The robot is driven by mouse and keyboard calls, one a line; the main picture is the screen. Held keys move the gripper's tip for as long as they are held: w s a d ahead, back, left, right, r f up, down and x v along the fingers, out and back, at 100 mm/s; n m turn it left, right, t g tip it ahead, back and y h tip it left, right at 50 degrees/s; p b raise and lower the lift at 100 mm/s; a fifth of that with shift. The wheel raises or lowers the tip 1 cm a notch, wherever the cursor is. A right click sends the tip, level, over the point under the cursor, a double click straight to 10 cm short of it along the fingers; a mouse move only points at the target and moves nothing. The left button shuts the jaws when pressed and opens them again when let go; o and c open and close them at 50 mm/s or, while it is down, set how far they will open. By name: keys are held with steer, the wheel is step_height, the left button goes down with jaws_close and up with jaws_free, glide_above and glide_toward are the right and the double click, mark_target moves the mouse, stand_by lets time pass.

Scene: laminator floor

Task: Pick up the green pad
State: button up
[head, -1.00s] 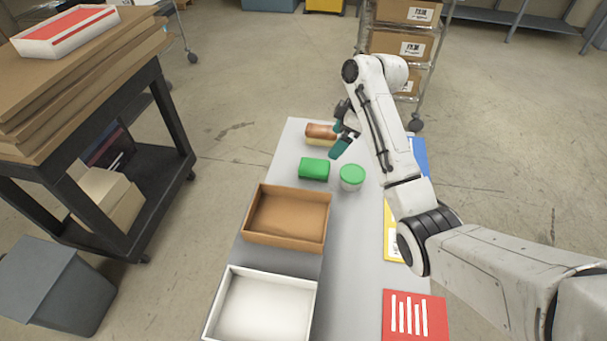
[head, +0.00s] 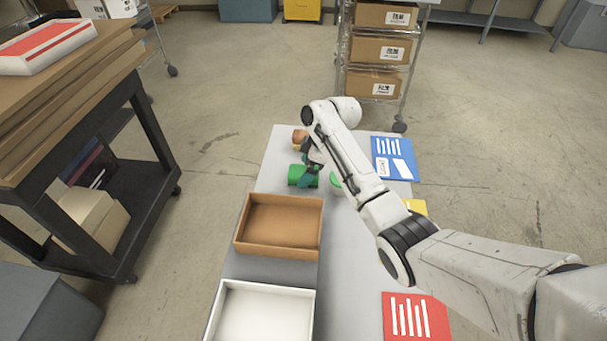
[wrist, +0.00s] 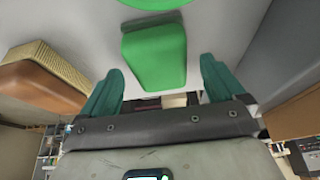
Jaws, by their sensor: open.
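The green pad (head: 297,177) lies on the grey table behind the brown tray, partly hidden by my gripper in the head view. In the wrist view the green pad (wrist: 155,57) is a rounded block just ahead of the fingertips, roughly centred between them. My gripper (head: 310,180) is low over the table at the pad. In the wrist view its two teal fingers (wrist: 160,80) are spread apart with nothing between them that I can see held. I cannot tell whether a finger touches the pad.
A green-lidded tub (head: 336,181) stands right of the pad, partly hidden by my arm. A brown-topped sponge-like block (head: 299,139) sits behind it. A brown tray (head: 240,240) and white tray (head: 217,310) are nearer. Blue (head: 393,160), yellow and red cards lie at right.

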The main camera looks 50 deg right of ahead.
steer(key=shift+x, duration=1.1)
steer(key=c, duration=1.1)
steer(key=shift+o, duration=0.2)
steer(key=shift+r, duration=0.1)
steer(key=shift+r+b, duration=0.3)
steer(key=shift+r, duration=0.25)
steer(key=s+a+r+p, duration=0.1)
steer(key=s+r+p, duration=0.3)
steer(key=s+r, duration=0.7)
steer(key=shift+s+a+r+p, duration=0.3)
steer(key=shift+s+a+r, duration=0.05)
steer(key=shift+s, duration=1.1)
